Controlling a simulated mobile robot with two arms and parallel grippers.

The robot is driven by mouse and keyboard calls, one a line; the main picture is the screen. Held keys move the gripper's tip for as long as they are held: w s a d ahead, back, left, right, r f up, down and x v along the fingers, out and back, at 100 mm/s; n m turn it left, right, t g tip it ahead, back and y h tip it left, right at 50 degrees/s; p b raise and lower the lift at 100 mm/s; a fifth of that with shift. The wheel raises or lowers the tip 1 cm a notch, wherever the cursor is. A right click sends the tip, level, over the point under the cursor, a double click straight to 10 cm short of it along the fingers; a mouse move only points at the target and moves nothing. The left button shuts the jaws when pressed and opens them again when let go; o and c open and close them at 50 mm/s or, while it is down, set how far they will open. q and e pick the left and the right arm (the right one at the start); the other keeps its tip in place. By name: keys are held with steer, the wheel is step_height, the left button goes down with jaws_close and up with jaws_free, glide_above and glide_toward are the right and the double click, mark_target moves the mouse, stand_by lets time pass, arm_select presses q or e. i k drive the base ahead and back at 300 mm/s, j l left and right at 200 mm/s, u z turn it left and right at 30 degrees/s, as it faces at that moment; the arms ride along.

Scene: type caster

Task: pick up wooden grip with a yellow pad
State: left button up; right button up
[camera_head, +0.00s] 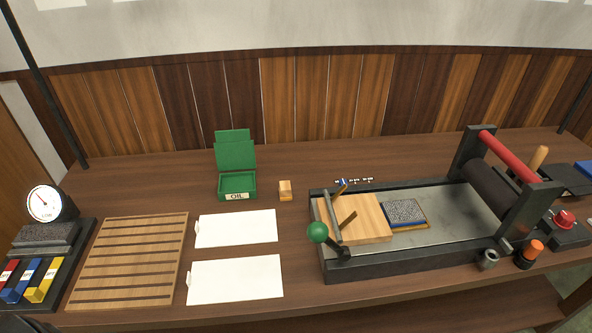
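A small tan wooden block (285,190) stands on the table just right of the green oil box. It looks like the wooden grip. A yellowish lower part seems to show, but it is too small to tell the pad clearly. A yellow block (45,282) with a white label lies in the dark rack at the far left, beside a blue and a red one. Neither of my grippers is in view, and nothing touches the small wooden block.
The green oil box (237,183) stands open with its lid up. White sheets (236,229) lie in front, beside a slatted wooden rack (130,260). A roller press (420,262) with a green-knobbed lever (318,232) fills the right. Bare table surrounds the small block.

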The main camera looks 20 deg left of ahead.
mark_target(285, 189)
steer(key=k+j+u, duration=0.1)
steer(key=u, duration=0.4)
steer(key=k+j+u, duration=0.15)
steer(key=u, duration=0.3)
steer(key=k+j+u, duration=0.1)
steer(key=u, duration=0.4)
